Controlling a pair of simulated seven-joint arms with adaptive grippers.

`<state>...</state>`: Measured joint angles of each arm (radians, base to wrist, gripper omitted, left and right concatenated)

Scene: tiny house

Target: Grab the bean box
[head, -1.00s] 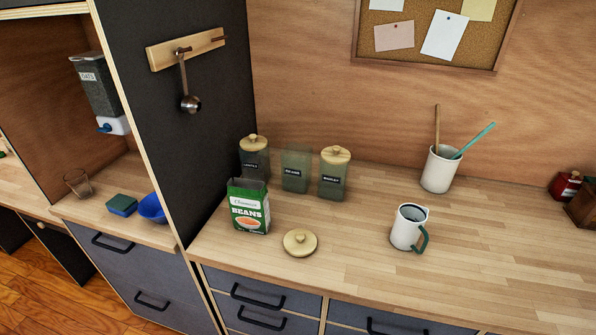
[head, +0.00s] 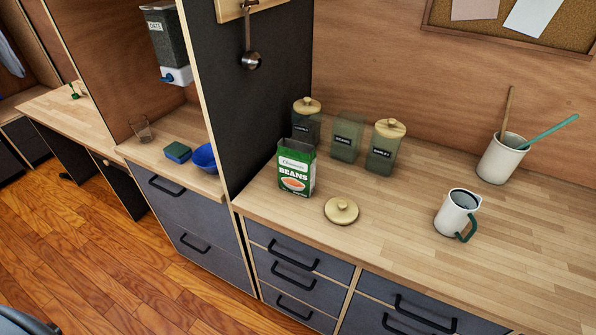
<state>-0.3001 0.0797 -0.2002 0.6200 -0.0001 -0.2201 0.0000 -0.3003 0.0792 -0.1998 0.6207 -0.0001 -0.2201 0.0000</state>
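The bean box (head: 296,168) is a green and white carton labelled BEANS. It stands upright on the wooden counter, near its left end beside the dark partition, and its top looks open. Neither of my grippers shows clearly in the head view. A dark, curved shape at the bottom left corner is too cut off to identify.
Behind the box stand a lidded jar (head: 306,119), an open jar (head: 346,137) and another lidded jar (head: 384,148). A round wooden lid (head: 341,211) lies right of the box. A white mug (head: 457,213) and utensil cup (head: 501,158) stand further right.

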